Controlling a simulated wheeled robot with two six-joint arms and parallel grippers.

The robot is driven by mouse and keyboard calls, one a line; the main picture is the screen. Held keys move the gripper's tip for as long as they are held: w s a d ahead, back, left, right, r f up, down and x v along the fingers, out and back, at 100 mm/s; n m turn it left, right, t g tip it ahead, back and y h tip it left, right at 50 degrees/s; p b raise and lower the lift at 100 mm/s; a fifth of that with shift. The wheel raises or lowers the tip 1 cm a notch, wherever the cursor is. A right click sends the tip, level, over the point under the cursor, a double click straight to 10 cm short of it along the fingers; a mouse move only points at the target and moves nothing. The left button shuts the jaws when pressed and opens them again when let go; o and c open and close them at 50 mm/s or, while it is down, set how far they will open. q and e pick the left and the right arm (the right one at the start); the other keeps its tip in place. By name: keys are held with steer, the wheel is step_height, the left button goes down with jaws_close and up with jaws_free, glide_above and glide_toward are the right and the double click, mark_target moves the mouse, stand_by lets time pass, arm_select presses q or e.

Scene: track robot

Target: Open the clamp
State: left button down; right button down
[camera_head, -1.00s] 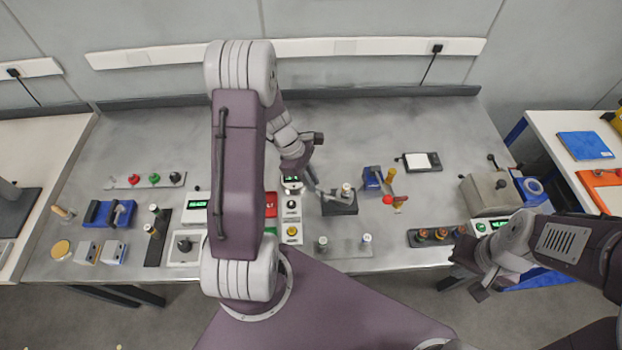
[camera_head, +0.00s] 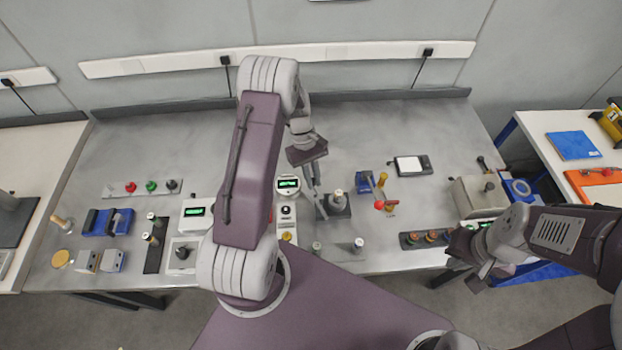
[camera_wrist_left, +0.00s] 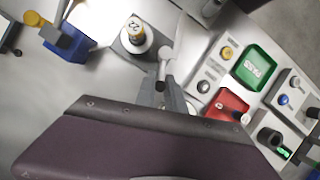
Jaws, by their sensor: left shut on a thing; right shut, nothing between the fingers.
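A small clamp-like fixture (camera_head: 338,206) has a dark square base and an upright metal post with a pale cap, right of centre on the bench. In the left wrist view its base (camera_wrist_left: 141,44) carries a post marked 22, and a pale grey lever (camera_wrist_left: 166,55) stands beside it. My left gripper (camera_head: 319,207) points down at the fixture's left side. In the left wrist view its fingertips (camera_wrist_left: 164,88) are shut on the lever's lower part; the exact contact is partly hidden. My right gripper (camera_head: 474,272) is shut and empty near the bench's front right edge.
A blue block with a yellow part and red-ball lever (camera_head: 379,205) stands just right of the fixture. A panel with a red button plate (camera_wrist_left: 230,105) and a green plate (camera_wrist_left: 254,65) lies on its other side.

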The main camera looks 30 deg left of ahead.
arm_select(q)
steer(key=shift+w+d+m, duration=0.1)
steer(key=shift+w+m, duration=0.05)
steer(key=shift+m, duration=0.15)
stand_by(0.4)
steer(key=c, duration=1.4)
jaws_free()
steer(key=shift+w+r, duration=0.15)
steer(key=shift+r, duration=0.2)
steer(key=b+v, duration=0.1)
steer(key=v, duration=0.7)
steer(key=shift+r, duration=0.15)
